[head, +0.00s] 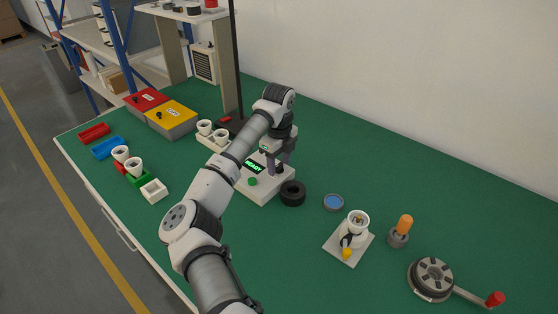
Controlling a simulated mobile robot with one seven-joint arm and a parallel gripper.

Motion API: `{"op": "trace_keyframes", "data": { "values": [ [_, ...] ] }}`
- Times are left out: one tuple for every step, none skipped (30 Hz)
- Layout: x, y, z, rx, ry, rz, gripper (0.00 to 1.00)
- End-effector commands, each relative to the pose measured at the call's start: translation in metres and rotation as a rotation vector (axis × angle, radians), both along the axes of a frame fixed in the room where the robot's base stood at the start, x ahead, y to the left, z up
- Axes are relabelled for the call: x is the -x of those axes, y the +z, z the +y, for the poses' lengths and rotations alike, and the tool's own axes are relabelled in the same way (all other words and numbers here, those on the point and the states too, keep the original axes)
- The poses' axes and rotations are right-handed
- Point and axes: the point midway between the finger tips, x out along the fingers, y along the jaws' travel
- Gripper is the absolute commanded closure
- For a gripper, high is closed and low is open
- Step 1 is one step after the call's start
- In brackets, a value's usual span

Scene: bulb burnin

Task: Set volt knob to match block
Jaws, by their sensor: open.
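A white box (261,190) with a lit green READY display (255,166) and a green button (253,182) stands on the green bench. My gripper (278,168) is open, pointing down over the back right part of this box. A dark part shows between or just behind the fingers. I cannot tell whether it is the volt knob or whether the fingers touch it. No knob marking can be read, and no block showing a voltage can be made out.
A black ring (292,193) lies right beside the box. A blue-topped disc (333,202), a white plate with a socket (348,249), an orange-topped piece (400,232) and a crank wheel (433,279) stand to the right. Red (146,101) and yellow (171,119) switch boxes are at left.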

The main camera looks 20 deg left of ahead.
Motion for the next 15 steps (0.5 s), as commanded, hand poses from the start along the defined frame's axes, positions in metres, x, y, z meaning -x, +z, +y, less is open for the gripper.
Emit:
{"op": "trace_keyframes", "data": {
  "values": [
    [0.0, -0.0001, 0.0, 0.0, 0.0, 0.0, 0.51],
    [0.0, 0.0, 0.0, 0.0, 0.0, 0.0, 0.51],
    [0.0, 0.0, 0.0, 0.0, 0.0, 0.0, 0.52],
    [0.0, 0.0, 0.0, 0.0, 0.0, 0.0, 0.56],
    [0.0, 0.0001, 0.0, 0.0, 0.0, 0.0, 0.6],
    [0.0, 0.0001, -0.0001, 0.0, 0.0, 0.0, 0.65],
    [0.0, 0.0001, -0.0001, 0.0, 0.0, 0.0, 0.69],
    [0.0, 0.0002, -0.0001, 0.0, 0.0, 0.0, 0.73],
    [0.0, 0.0002, -0.0001, 0.001, 0.0, 0.0, 0.78],
    [0.0, 0.0002, -0.0001, 0.001, 0.0, 0.0, 0.82],
    [0.0, 0.0002, -0.0001, 0.001, 0.0, 0.0, 0.86],
    [0.0, 0.0002, -0.0001, 0.001, 0.0, 0.0, 0.92],
    [0.0, 0.0002, -0.0001, 0.001, 0.0, 0.0, 0.95],
    [0.0, 0.0003, -0.0001, 0.001, 0.0, 0.0, 0.96],
    [0.0, 0.0002, -0.0001, 0.001, -0.001, 0.0, 0.96]
  ]
}}
